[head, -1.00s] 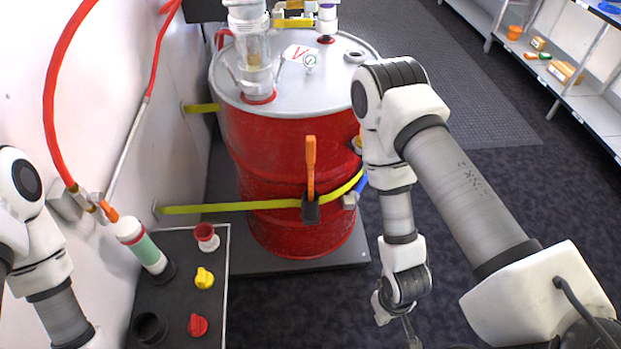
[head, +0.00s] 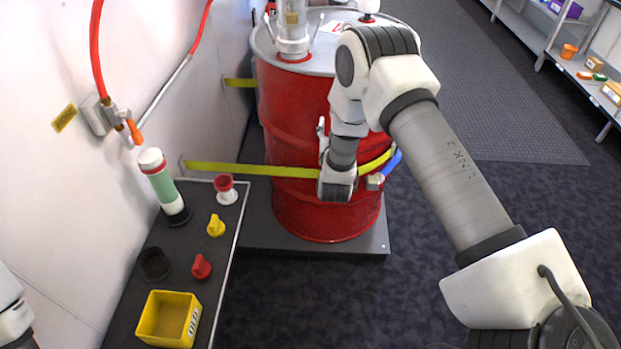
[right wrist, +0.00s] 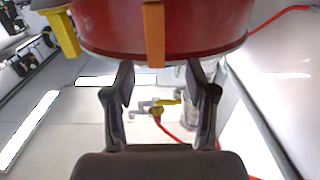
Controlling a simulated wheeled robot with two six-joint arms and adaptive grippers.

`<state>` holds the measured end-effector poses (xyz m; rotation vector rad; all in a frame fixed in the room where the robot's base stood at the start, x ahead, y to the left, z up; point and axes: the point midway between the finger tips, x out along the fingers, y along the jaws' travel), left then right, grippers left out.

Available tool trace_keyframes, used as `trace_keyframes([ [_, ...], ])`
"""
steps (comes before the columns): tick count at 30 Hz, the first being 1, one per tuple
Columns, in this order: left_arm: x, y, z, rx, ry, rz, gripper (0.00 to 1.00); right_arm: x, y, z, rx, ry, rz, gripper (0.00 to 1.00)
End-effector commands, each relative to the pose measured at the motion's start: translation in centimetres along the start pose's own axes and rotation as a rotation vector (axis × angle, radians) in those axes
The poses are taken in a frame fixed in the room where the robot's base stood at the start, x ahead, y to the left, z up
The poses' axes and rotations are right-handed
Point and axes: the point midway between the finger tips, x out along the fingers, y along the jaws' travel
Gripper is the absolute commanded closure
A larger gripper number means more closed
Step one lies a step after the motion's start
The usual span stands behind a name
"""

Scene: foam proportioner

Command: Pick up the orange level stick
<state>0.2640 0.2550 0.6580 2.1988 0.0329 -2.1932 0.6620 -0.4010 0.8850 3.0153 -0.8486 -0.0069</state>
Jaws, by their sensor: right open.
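The orange level stick (right wrist: 154,33) shows in the right wrist view as a flat orange bar across the red drum (right wrist: 200,25). Its lower end appears just above the gap between my right fingers. My right gripper (right wrist: 160,70) is open and empty, with its two dark fingers on either side of the stick's line; I cannot tell the exact distance. In the head view my right wrist is in front of the red drum (head: 300,210) and hides the stick and its holder. My left gripper is outside the frame; only a bit of the left arm shows.
A yellow strap (head: 230,169) runs from the wall around the drum. A dark bench (head: 218,265) at left holds a green-and-white cylinder (head: 163,185), a yellow bin (head: 168,318) and coloured caps. Shelves (head: 560,65) stand at far right. The floor right of the drum is clear.

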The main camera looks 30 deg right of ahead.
Motion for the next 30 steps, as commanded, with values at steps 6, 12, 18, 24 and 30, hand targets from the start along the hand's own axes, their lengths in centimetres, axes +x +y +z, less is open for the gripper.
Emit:
trace_keyframes([
  [6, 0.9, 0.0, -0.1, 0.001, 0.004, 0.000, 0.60, 1.6, 0.1, -0.1, 0.013, 0.013, 0.005, 0.44],
  [12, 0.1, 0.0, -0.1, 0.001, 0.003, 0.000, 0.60, 4.4, 0.3, -0.2, 0.012, 0.011, 0.004, 0.44],
  [18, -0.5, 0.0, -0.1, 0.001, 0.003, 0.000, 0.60, 7.7, 0.5, 0.1, 0.011, 0.009, 0.003, 0.44],
  [24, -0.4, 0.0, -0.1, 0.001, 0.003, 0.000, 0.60, 8.1, 0.5, 0.1, 0.010, 0.008, 0.001, 0.44],
  [30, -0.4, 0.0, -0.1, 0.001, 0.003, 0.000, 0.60, 8.1, 0.5, 0.2, 0.010, 0.008, 0.001, 1.00],
])
